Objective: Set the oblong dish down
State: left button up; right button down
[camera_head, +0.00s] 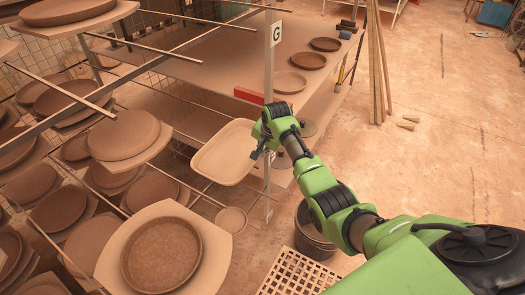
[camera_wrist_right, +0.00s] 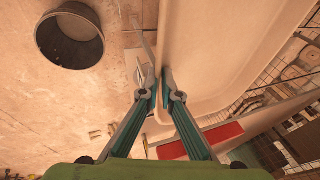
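The oblong dish (camera_head: 222,155) is a pale, rounded rectangular dish with a raised rim, near the middle of the head view. My right gripper (camera_head: 260,146) is at its right edge. In the wrist view the dish (camera_wrist_right: 205,50) fills the upper middle, and the fingers of my right gripper (camera_wrist_right: 158,88) close on its rim from both sides. The dish lies about level beside the rack bars; I cannot tell whether it touches them. My left gripper is in neither view.
A rack at the left holds several round brown dishes (camera_head: 160,255) on boards, with bars sticking out. A shelf (camera_head: 205,65) behind bears three round plates (camera_head: 290,82). A post with a "G" label (camera_head: 276,34) stands close to my gripper. A bucket (camera_head: 312,232) and a grate (camera_head: 298,275) are below.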

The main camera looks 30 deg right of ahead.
jog(key=c, duration=2.3)
grip_release()
jog(key=v, duration=1.2)
jog(key=shift+r, duration=0.1)
jog(key=s+a+f+n+g, duration=0.1)
jog(key=s+f+n, duration=0.15)
jog(key=f, duration=0.75)
jog(key=s+a+f+n, duration=0.1)
jog(key=s+f, duration=0.2)
jog(key=f, duration=0.7)
jog(key=s+a+f+n+g, duration=0.1)
jog(key=s+f+n, duration=0.1)
jog(key=s+f, duration=0.65)
jog(key=s+a+f+n, duration=0.2)
jog(key=s+f, duration=0.4)
jog(key=f, duration=0.5)
jog(key=s+a+f+n, duration=0.2)
jog(key=s+f, duration=0.3)
jog(key=s, duration=0.7)
jog(key=s+a+f+n+g, duration=0.1)
jog(key=s+f, duration=0.4)
jog(key=s, duration=0.7)
jog(key=s+a+f+n, duration=0.4)
jog(key=s+f, duration=0.1)
jog(key=s, duration=0.7)
jog(key=shift+s+g+y, duration=0.1)
jog(key=shift+g+y, duration=0.2)
jog(key=shift+g, duration=0.1)
